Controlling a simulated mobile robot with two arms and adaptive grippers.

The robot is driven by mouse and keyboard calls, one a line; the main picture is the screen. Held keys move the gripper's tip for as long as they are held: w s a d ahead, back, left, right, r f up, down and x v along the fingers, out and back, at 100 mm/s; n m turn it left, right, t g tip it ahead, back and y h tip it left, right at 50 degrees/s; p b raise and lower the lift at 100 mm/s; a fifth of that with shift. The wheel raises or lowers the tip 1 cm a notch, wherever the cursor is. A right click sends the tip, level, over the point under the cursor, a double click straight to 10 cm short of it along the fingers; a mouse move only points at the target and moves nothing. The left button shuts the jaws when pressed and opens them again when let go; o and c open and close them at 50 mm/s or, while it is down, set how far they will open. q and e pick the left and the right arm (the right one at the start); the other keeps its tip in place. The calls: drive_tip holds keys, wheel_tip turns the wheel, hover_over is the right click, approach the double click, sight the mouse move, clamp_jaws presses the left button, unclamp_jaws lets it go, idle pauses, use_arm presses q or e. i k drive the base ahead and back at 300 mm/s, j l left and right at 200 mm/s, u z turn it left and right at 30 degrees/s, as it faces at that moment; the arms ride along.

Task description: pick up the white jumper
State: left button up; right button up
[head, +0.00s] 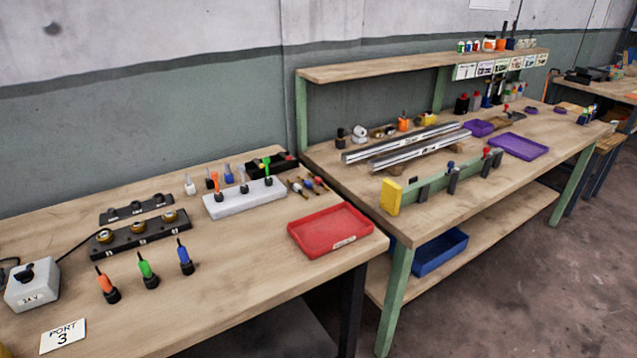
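A small white piece (190,185) stands upright on the near workbench (235,290), left of the white block (245,200). Another slim piece with a white or pale upper part (243,175) stands in the middle of that block, between an orange piece (215,182) and a green piece (266,167). Both are small in the head view, and I cannot tell for certain which is the white jumper. Neither of my grippers is in view.
Orange (105,283), green (146,270) and blue (184,258) plugs stand in front of a dark three-socket strip (140,233). A grey switch box (33,287) with a cable is at left. A red tray (330,231) is at right. The bench's front middle is clear.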

sight(297, 187)
drive_tip(key=i+l+u, duration=0.5)
drive_tip(key=l, duration=0.15)
drive_tip(key=i+l+u, duration=0.25)
drive_tip(key=k+l, duration=0.1)
